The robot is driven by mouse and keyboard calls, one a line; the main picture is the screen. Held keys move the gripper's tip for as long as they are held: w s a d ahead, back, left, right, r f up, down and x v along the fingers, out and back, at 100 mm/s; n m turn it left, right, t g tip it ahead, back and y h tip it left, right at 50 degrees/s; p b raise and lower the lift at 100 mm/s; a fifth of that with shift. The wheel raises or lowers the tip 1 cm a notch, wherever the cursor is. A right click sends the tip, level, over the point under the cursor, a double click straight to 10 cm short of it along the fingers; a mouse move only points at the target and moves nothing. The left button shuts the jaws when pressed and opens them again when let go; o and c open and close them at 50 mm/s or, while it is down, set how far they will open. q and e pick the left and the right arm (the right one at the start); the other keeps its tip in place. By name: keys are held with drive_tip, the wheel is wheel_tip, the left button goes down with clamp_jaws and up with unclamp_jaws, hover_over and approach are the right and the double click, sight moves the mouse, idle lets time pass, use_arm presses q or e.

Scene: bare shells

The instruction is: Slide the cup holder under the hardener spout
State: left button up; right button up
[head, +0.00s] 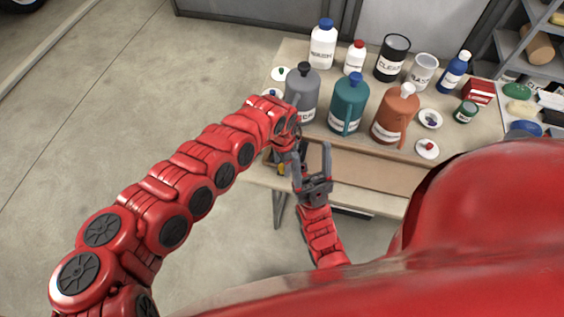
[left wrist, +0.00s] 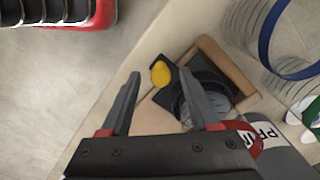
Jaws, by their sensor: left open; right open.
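In the left wrist view a small holder with a wooden edge (left wrist: 231,66), a dark round ring and a yellow knob (left wrist: 160,73) sits close to the table's edge. In the head view mostly its yellow spot shows, beside my left wrist. My left gripper (head: 283,160) is open; in the left wrist view its fingers (left wrist: 157,85) are spread, with the holder beyond their tips. I cannot tell whether they touch it. My right gripper (head: 312,150) is open and empty by the table's front. Grey (head: 301,96), teal (head: 349,103) and orange (head: 396,115) jugs stand behind; I cannot tell which is hardener.
A bare wooden strip (head: 370,171) runs along the table's front. Labelled bottles, including a white one (head: 322,46), and cans stand at the back. The concrete floor (head: 120,110) left of the table is clear.

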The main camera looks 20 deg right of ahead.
use_arm(q)
clamp_jaws()
idle(0.4)
idle(1.1)
